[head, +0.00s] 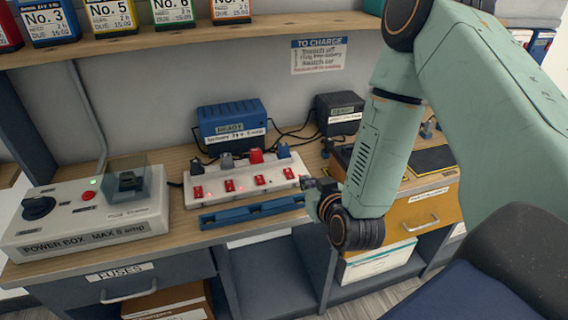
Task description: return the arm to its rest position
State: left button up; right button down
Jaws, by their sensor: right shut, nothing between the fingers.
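My right arm comes in from the upper right, its pale green links bent down over the bench. My right gripper (318,190) is at the end of it, dark and small, beside the right end of the white power strip (190,194). It is shut and holds nothing. I cannot tell whether it touches the strip. The wrist hides part of the bench front and the drawer area behind it. My left gripper is not in view.
A white power box (92,222) stands at the left of the bench. A blue charger (231,124) and a black charger (338,112) stand behind the strip, with cables around them. A shelf (200,38) with numbered batteries runs above. A dark seat (510,262) is at the lower right.

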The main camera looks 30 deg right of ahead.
jog(key=shift+s, duration=0.15)
jog(key=s+a+f+g+y+b, duration=0.1)
jog(key=s+a+f+g, duration=0.2)
jog(key=s+f, duration=0.4)
jog(key=s+a+f+n+g+y+b, duration=0.1)
jog(key=s+a+f+g, duration=0.3)
jog(key=s, duration=0.9)
jog(key=s+a+f+n+g+y+b, duration=0.1)
jog(key=s+a+f+g+b, duration=0.1)
jog(key=s+f+g, duration=0.4)
jog(key=s+a+f, duration=0.1)
jog(key=s+f, duration=0.2)
jog(key=f, duration=0.2)
jog(key=shift+s+a+f+b, duration=0.35)
jog(key=shift+s+b, duration=0.05)
